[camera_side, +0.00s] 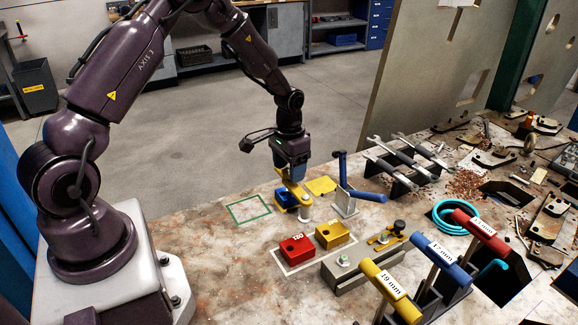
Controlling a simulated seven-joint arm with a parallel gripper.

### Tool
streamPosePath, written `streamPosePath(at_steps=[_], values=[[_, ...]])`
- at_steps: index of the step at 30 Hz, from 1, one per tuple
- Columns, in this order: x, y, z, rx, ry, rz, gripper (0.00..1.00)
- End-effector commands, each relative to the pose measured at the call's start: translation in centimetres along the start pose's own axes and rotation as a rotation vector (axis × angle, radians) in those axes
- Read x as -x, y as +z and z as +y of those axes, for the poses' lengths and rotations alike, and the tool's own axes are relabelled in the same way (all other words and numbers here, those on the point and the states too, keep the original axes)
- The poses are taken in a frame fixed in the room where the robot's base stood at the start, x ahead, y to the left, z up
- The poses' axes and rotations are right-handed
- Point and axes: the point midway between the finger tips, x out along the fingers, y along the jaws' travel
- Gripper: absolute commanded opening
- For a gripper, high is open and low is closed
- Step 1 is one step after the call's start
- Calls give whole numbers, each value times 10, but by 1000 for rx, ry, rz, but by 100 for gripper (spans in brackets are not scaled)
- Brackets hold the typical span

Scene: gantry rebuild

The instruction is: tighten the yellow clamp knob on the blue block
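The blue block (282,200) is small in the side view and sits on the stone-like table top below my wrist. My gripper (296,192) is down at the block, pointing downward. Yellow parts lie across and beside the block; I cannot tell which belong to my fingers and which to a clamp knob. A small grey round piece (305,213) stands at the block's right front. The fingertips are too small and overlapped to show whether they are open or shut, or whether they touch the block.
A blue-handled clamp (345,195) stands close on the right. Red (298,250) and yellow (332,235) blocks sit in front. A grey fixture bar (365,265), wrench rack (402,172) and colored T-handle tools (442,258) lie to the right. The green-outlined area (249,208) is empty.

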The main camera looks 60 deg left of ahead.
Motion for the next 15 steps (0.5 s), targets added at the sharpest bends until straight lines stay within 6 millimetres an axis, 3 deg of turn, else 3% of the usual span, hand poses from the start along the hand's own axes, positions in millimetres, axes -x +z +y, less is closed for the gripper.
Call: streamPosePath(at_steps=[8,15], values=[[13,-1,0,1,-1,4,60],[64,-1,0,1,-2,6,60]])
